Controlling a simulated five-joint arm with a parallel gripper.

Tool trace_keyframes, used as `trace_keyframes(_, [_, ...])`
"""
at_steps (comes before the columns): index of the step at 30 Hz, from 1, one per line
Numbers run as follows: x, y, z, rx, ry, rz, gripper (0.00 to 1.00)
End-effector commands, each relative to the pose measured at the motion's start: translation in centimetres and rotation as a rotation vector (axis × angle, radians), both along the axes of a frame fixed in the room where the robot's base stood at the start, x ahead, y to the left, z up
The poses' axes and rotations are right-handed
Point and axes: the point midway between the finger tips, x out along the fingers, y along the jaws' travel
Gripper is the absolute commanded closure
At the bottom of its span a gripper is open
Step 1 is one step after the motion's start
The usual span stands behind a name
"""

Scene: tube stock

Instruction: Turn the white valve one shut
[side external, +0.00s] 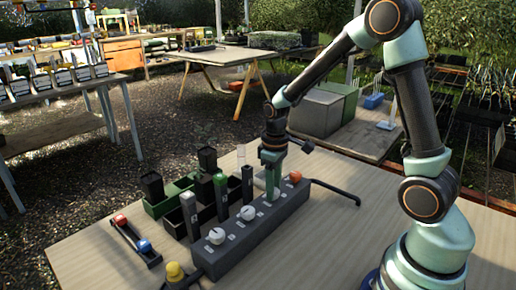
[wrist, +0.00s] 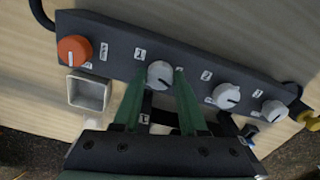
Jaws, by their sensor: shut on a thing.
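The white valve one (wrist: 160,74) is a round white knob with a dark pointer line, on a long dark manifold block (wrist: 110,38) beside a label "1". My gripper (wrist: 159,76) has its two green fingers on either side of the knob and is shut on it. In the side view my gripper (side external: 271,192) points down onto the block (side external: 240,240), and its fingers hide most of valve one. Two more white knobs, valve two (wrist: 226,96) and a third (wrist: 274,110), sit further along. An orange knob (wrist: 74,49) is at the other end.
Square tubes and dark pots (side external: 207,158) stand close beside the block, some in a green tray (side external: 160,207). A small rack (side external: 135,240) with red and blue pieces lies at left. A black hose (side external: 335,190) leaves the block's far end. The table's right front is clear.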

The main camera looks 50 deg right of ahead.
Motion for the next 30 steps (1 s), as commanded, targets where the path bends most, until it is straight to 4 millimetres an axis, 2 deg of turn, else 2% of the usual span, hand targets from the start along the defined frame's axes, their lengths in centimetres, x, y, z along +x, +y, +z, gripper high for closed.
trace_keyframes(30, [-0.03,0.03,0.13,0.000,0.002,-0.949,1.00])
